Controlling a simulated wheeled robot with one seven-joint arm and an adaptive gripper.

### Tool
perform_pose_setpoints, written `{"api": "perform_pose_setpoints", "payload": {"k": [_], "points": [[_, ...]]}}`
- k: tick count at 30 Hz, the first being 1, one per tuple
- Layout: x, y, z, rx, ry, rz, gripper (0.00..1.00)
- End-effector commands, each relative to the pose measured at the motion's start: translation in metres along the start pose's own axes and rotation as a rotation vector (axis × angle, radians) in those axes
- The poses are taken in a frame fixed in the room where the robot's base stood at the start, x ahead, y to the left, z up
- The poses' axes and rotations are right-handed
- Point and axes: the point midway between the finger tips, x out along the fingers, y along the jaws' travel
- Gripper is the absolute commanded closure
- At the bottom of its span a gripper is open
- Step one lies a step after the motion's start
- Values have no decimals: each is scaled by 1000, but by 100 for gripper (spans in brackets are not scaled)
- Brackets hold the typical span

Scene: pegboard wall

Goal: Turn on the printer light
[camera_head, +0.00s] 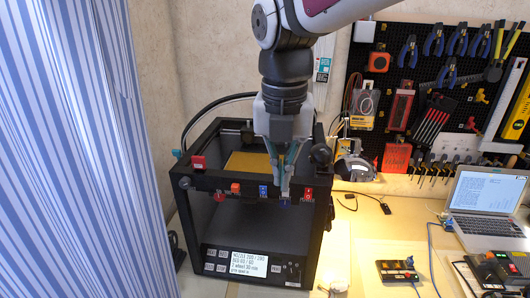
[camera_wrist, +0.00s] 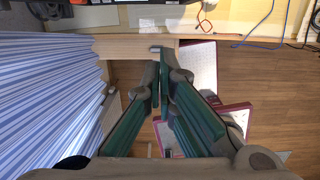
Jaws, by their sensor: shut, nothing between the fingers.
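The printer (camera_head: 321,235) is a black open frame standing on the table in the head view. Its front top bar carries several small coloured controls: a red round one (camera_head: 219,197), an orange switch (camera_head: 236,188), a blue switch (camera_head: 263,191) and a red switch (camera_head: 308,193). My gripper (camera_head: 284,194) points down with closed fingers at this bar, between the blue and red switches, overlapping a blue round control. I cannot tell whether it touches. My gripper (camera_wrist: 162,62) holds nothing in the wrist view. No lit lamp is clear; which control is the light's cannot be read.
A blue-striped curtain (camera_head: 70,150) hangs close on the left. A pegboard (camera_head: 435,85) with tools is at the back right. A laptop (camera_head: 484,205) and a small dark box (camera_head: 397,272) stand on the right. Purple-edged boxes (camera_wrist: 198,65) show below the table edge.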

Motion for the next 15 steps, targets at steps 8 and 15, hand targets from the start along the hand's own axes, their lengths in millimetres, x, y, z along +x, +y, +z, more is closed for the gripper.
{"api": "perform_pose_setpoints", "payload": {"k": [8,15], "points": [[0,0,0,0,0,0,100],[19,-1,-1,0,4,-2,100]]}}
